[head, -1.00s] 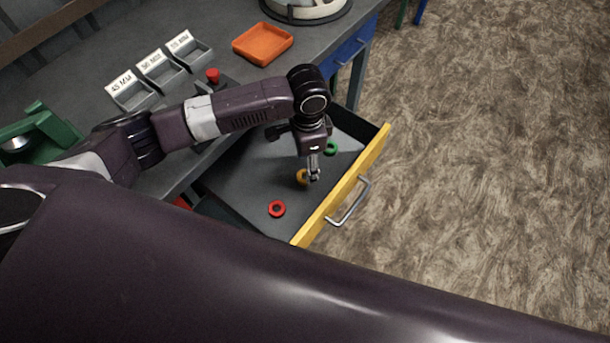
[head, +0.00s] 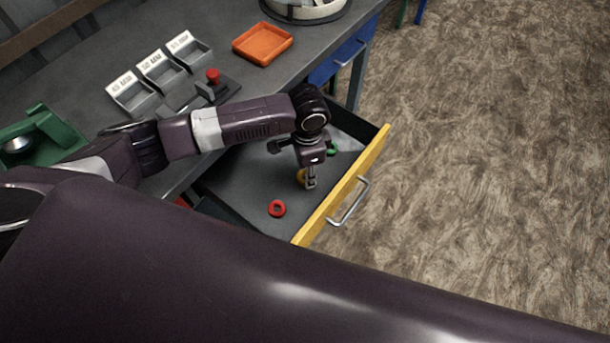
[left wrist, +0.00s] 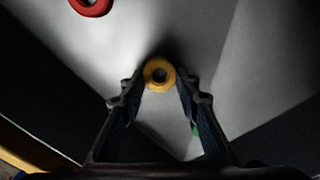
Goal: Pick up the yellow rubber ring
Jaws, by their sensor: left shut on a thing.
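The yellow rubber ring (left wrist: 159,74) is between the fingertips of my left gripper (left wrist: 160,80) in the left wrist view. The fingers touch it on both sides. In the head view the ring (head: 300,176) is partly hidden by my left gripper (head: 309,183), which reaches down into the open drawer. I cannot tell whether the ring is clear of the drawer floor. A red ring (head: 277,208) lies on the drawer floor, and it also shows in the left wrist view (left wrist: 91,4). A green ring (head: 332,150) lies behind my gripper, mostly hidden. My right gripper is not in view.
The open drawer has a yellow front (head: 345,187) with a metal handle (head: 348,203). On the bench stand an orange tray (head: 262,44), labelled grey bins (head: 160,70), a red-button device (head: 213,84) and a green machine part (head: 45,135).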

